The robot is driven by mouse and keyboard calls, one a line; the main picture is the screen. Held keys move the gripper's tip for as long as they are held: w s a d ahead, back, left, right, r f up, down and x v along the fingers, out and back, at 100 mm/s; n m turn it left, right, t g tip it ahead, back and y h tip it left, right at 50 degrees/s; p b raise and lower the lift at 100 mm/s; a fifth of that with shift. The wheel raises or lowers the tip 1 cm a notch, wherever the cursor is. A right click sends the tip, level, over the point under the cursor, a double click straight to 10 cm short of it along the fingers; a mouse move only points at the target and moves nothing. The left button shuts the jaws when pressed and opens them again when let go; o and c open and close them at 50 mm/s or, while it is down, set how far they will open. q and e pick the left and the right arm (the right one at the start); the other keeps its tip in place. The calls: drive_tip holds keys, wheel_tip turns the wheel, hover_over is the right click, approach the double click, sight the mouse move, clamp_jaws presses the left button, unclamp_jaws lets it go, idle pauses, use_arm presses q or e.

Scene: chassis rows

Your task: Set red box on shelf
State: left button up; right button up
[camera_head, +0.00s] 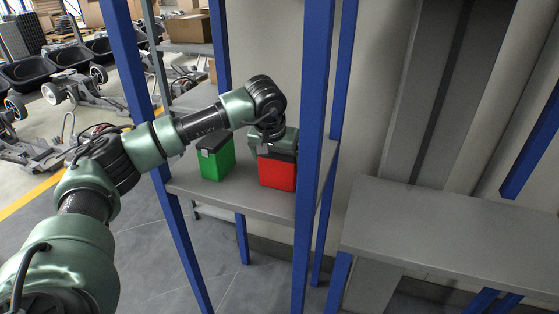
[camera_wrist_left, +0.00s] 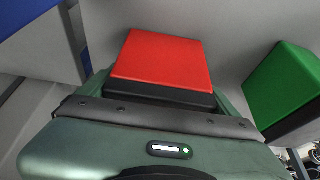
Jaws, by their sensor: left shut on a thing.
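The red box (camera_head: 277,174) has a black top and is upright at the grey shelf (camera_head: 240,203) between blue posts, near the right front post. My left gripper (camera_head: 277,150) comes down on it from above and is shut on its black upper part. In the left wrist view the red box (camera_wrist_left: 162,58) lies between the jaws, which are partly hidden. I cannot tell whether its base touches the shelf. My right gripper is not in view.
A green box (camera_head: 218,162) with a black top stands on the shelf left of the red box, with a small gap. Blue posts (camera_head: 313,150) frame the shelf. A grey table (camera_head: 450,235) stands at the right, its top clear. Chassis parts (camera_head: 85,90) stand at the left.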

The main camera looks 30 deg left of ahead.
use_arm(q)
drive_tip(key=o, duration=1.6)
drive_tip(key=shift+c, duration=0.2)
drive_tip(key=shift+r, duration=0.25)
drive_tip(key=shift+s+d+r, duration=0.1)
drive_tip(key=shift+s+r, duration=0.1)
drive_tip(key=shift+r, duration=0.1)
drive_tip(key=b+v, duration=0.1)
drive_tip(key=v, duration=1)
drive_tip(key=shift+s, duration=0.1)
